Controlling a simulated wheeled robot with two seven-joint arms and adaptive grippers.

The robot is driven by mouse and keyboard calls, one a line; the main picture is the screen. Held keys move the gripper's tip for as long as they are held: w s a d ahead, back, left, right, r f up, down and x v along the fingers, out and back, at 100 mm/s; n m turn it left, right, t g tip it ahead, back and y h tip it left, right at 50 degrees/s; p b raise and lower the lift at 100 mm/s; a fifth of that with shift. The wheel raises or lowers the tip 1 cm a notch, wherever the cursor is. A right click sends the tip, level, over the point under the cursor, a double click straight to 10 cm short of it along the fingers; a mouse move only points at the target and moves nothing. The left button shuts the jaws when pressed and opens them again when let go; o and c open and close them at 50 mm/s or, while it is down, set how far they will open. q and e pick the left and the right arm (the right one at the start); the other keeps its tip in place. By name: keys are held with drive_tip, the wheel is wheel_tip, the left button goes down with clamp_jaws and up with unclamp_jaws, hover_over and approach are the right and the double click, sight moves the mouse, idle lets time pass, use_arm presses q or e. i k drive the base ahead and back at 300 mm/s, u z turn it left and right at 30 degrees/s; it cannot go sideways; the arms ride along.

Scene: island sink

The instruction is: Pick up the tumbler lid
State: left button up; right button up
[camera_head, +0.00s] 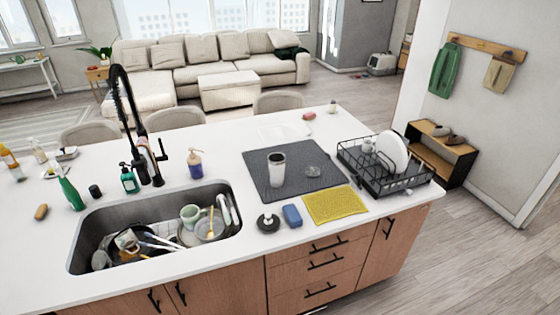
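A white tumbler (277,172) with a dark top stands upright on the dark grey mat (262,150) to the right of the sink. A small, flat, round, translucent grey piece (312,171) lies on the same mat just right of the tumbler, apart from it. It looks like the tumbler lid, but it is too small to be sure. A small dark cylinder (95,191) stands on the counter left of the faucet. Neither of my grippers is in view.
The sink (88,233) holds dishes, including a green mug (190,215). A tall black faucet (155,172) rises behind it. A black dish rack (385,182) with plates is right of the mat. A yellow cloth (336,205), blue sponge (292,215) and dark round brush (268,222) lie in front.

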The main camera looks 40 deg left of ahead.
sight(313, 173)
drive_tip(key=u, duration=0.85)
drive_tip(key=i, duration=1.05)
drive_tip(key=u, duration=1.35)
drive_tip(key=i, duration=0.2)
drive_tip(key=u, duration=0.05)
